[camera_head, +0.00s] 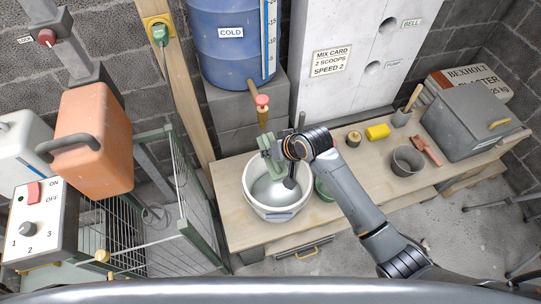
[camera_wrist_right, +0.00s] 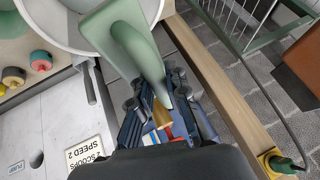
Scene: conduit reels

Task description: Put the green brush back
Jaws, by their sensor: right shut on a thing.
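The green brush (camera_head: 268,152) is pale green, with a flat block and a handle. It is in my right gripper (camera_head: 283,150), which is shut on it above the back rim of the white bucket (camera_head: 280,212). In the right wrist view the brush (camera_wrist_right: 128,40) fills the upper middle, and its tapered end reaches down between the fingers of my right gripper (camera_wrist_right: 165,108). Its bristles cannot be made out. My left gripper is not in view.
A tap (camera_head: 262,108) under the blue barrel (camera_head: 231,45) is close behind the gripper. A green wire cage (camera_head: 185,200) stands left.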

